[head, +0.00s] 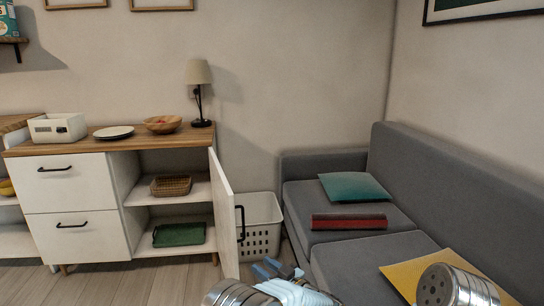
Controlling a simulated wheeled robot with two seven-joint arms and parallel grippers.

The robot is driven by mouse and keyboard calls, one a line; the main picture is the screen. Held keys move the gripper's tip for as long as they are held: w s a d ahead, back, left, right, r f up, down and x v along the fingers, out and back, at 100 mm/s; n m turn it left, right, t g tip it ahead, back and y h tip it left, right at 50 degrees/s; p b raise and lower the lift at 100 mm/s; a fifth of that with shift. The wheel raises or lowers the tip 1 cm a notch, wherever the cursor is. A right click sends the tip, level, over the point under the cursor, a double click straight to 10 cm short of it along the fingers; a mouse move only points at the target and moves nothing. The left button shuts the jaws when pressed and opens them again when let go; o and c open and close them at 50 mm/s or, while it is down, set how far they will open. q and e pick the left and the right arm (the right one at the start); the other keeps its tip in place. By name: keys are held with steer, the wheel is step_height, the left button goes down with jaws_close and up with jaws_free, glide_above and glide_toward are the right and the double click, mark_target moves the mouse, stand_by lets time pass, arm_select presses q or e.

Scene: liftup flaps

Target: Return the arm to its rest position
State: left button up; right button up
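My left gripper (277,268) shows at the bottom middle, with pale blue parts at the end of a silver arm link. It is in front of the white basket and just right of the open cabinet door (223,205). The dark door handle (240,222) is apart from it in the picture. I see nothing held, but the fingers are too small to tell open from shut. A silver link of my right arm (452,287) shows at the bottom right, over the sofa. My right gripper is out of view.
A grey sofa (440,195) with cushions fills the right.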

arm_select(q)
steer(key=w+a+f+m+h, duration=0.1)
steer(key=a+f+m+h, duration=0.45)
steer(key=f, duration=0.75)
steer(key=s+a+f+g+h, duration=0.3)
steer(key=s+a+f+h, duration=0.15)
steer(key=s+f, duration=0.35)
steer(key=s+f+m+g+h, duration=0.1)
steer(key=s+f+g+h, duration=0.2)
steer(key=s, duration=1)
steer(key=s+d+f+g+h, duration=0.1)
steer(key=s+f+g+h, duration=0.2)
steer(key=s, duration=1)
steer(key=f+g, duration=0.1)
steer(key=g, duration=0.2)
steer(key=shift+s+f+m+h, duration=0.3)
steer(key=shift+m+h, duration=0.05)
steer(key=shift+h, duration=0.05)
